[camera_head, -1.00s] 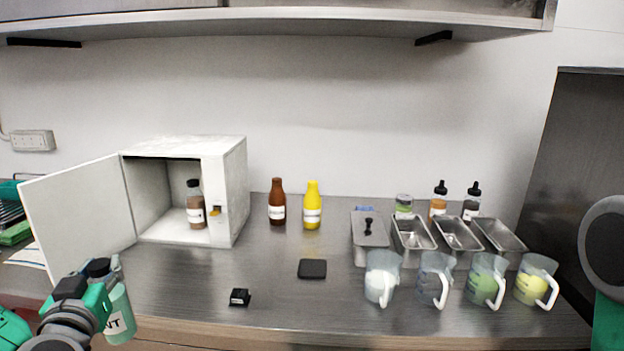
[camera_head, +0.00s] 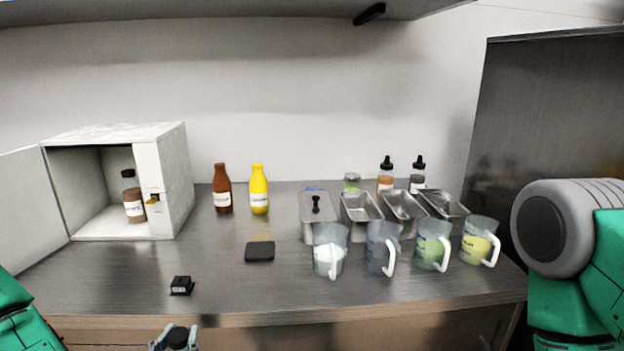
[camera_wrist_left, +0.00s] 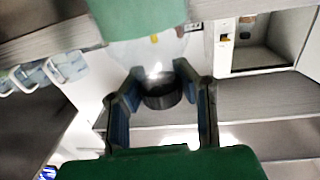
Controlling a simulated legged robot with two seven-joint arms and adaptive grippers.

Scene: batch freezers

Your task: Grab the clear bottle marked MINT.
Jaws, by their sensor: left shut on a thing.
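My left gripper (camera_head: 175,338) is at the bottom edge of the head view, in front of the counter edge. It is shut on the dark cap of the clear bottle (camera_wrist_left: 150,50), with a finger on each side. In the left wrist view the gripper (camera_wrist_left: 158,88) holds the bottle by its dark cap; the bottle's body is clear near the neck and green farther along. Its label is not visible now. In the head view only the dark cap (camera_head: 178,338) shows. My right gripper is out of view; only part of that arm shows at the right.
An open white cabinet (camera_head: 165,180) holds a brown bottle (camera_head: 133,197). Brown and yellow bottles (camera_head: 259,190) stand beside it. Metal bins (camera_head: 360,207), dropper bottles (camera_head: 386,175) and several handled jugs (camera_head: 328,250) fill the right. A black pad (camera_head: 260,251) and small black block (camera_head: 181,286) lie in front.

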